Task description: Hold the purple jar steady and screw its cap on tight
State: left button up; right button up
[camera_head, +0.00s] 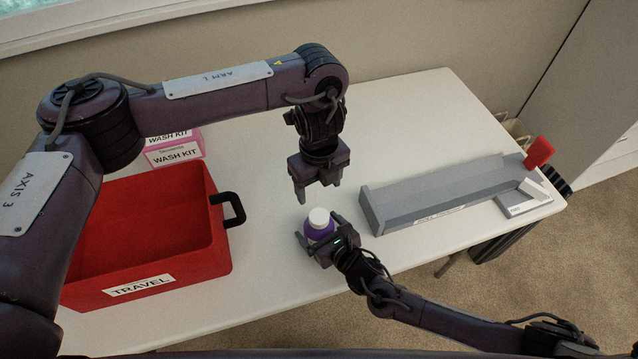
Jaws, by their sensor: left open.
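The purple jar (318,232) stands upright on the white table, near its middle. A white cap (319,216) sits on top of it; I cannot tell how tightly. My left gripper (316,196) points down just above the cap, open and empty, with a small gap to it. My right gripper (314,247) reaches in from the lower right, with its fingers around the jar on both sides. Its near finger hides the lower part of the jar, and I cannot see whether the fingers press on it.
A red case (218,262) labelled TRAVEL stands open at the left, its black handle towards the jar. Pink WASH KIT boxes (174,153) stand behind it. A long grey tray (440,200) lies at the right, with a red piece (538,153) at its far end.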

jog(key=shift+o, duration=0.6)
jog(key=shift+s, duration=0.1)
jog(key=v, duration=0.7)
jog(key=shift+s+d+r, duration=0.2)
jog(key=shift+s, duration=0.05)
